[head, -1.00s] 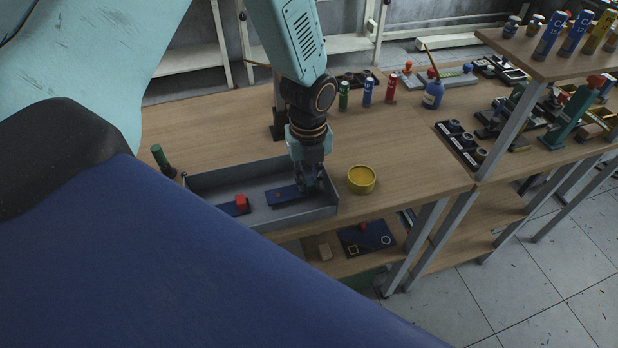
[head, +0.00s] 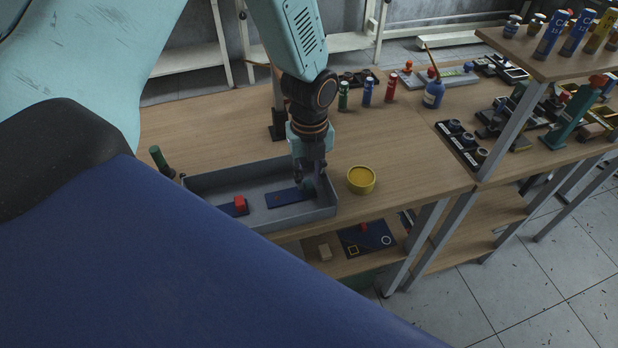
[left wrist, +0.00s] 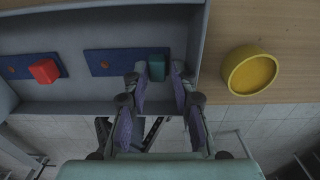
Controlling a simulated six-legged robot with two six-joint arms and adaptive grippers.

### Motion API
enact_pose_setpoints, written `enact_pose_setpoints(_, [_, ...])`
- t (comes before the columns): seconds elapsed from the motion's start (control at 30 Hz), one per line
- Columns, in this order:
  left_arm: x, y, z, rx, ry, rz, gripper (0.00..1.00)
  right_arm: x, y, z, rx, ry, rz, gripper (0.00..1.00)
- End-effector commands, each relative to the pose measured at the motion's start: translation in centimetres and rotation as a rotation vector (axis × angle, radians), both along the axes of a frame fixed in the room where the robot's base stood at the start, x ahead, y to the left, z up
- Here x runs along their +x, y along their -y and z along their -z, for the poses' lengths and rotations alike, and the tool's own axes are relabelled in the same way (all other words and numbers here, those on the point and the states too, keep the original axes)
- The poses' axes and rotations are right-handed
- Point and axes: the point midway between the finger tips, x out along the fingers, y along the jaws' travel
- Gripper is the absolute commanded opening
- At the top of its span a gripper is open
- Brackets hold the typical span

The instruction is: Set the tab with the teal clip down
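The blue tab (head: 286,198) with the teal clip lies flat on the floor of the grey tray (head: 205,185). In the left wrist view the same tab (left wrist: 112,62) has the teal clip (left wrist: 157,67) at its right end. My left gripper (head: 309,180) points down over that end. In the left wrist view its fingers (left wrist: 159,74) stand on either side of the clip, with a gap visible on the right. It is open. In the head view the fingers partly hide the clip. My right gripper is in neither view.
A second blue tab with a red clip (head: 240,203) lies to the left in the same tray. A yellow round tub (head: 361,180) stands just right of the tray. A green-topped cylinder (head: 161,160) stands at the tray's left. The tray walls are close around the gripper.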

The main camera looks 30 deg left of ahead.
Motion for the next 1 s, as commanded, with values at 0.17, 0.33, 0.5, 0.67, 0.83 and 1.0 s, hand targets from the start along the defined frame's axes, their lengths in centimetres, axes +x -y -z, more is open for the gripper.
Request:
enact_pose_setpoints(0.17, [0.2, 0.0, -4.1, -0.001, 0.009, -0.001, 0.27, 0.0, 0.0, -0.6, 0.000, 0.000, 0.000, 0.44])
enact_pose_setpoints(0.33, [0.3, 0.0, -7.4, -0.001, 0.007, 0.000, 0.27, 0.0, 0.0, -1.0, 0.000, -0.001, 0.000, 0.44])
enact_pose_setpoints(0.5, [0.2, 0.0, -9.6, 0.000, 0.005, 0.000, 0.27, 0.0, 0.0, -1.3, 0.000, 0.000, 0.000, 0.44])
enact_pose_setpoints(0.67, [0.2, 0.0, -10.5, 0.000, 0.004, -0.001, 0.27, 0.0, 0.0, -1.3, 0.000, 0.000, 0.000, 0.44])
enact_pose_setpoints(0.83, [0.1, 0.0, -10.5, -0.001, 0.002, -0.001, 0.27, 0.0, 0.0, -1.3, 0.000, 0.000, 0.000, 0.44])
enact_pose_setpoints(1.0, [0.2, 0.0, -10.5, -0.001, 0.003, -0.001, 0.27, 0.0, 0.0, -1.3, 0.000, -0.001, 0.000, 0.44])
